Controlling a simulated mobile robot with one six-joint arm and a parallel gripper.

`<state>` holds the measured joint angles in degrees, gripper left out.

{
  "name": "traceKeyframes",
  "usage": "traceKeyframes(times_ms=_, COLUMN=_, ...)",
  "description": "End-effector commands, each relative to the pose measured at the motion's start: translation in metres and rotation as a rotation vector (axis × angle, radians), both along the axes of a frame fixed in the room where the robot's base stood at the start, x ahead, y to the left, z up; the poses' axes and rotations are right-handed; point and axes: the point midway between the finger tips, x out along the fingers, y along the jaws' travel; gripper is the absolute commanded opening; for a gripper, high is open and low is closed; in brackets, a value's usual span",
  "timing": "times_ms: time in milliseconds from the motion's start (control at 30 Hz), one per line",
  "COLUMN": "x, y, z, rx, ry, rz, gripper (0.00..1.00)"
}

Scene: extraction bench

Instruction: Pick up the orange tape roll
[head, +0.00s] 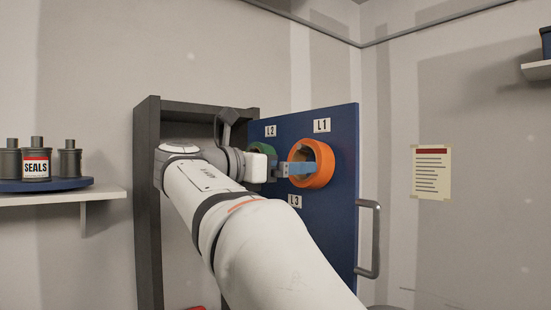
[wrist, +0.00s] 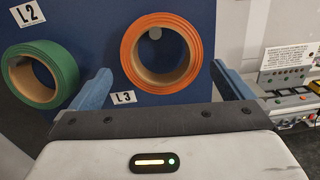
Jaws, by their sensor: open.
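The orange tape roll (head: 325,165) hangs on the blue panel in the head view, just below the L1 label (head: 321,125). In the wrist view the orange tape roll (wrist: 124,52) faces me around a peg, with its brown core showing. My gripper (head: 294,169) is open and empty. In the wrist view its blue fingers (wrist: 160,84) stand wide apart, one on each side of the roll's lower part. In the head view a blue finger overlaps the roll's left side. I cannot tell whether the fingers touch it.
A green tape roll (wrist: 66,74) hangs left of the orange one, beside my left finger. The blue panel (head: 342,205) has a grey handle (head: 375,240) on its right edge. A shelf (head: 60,197) with several dark canisters is at left.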

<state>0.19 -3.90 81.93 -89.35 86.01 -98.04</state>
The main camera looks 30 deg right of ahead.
Motion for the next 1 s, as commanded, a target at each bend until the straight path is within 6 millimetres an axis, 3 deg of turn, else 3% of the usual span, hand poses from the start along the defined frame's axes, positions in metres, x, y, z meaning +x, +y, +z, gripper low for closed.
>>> traceKeyframes(times_ms=500, x=0.001, y=-0.063, z=-0.002, rx=0.003, ry=-0.001, rz=-0.003, gripper=1.00)
traceKeyframes(times_ms=800, x=0.002, y=-0.068, z=-0.004, rx=0.003, ry=-0.003, rz=0.000, gripper=1.00)
traceKeyframes(times_ms=1000, x=0.002, y=-0.068, z=-0.004, rx=0.003, ry=-0.003, rz=0.000, gripper=0.84)
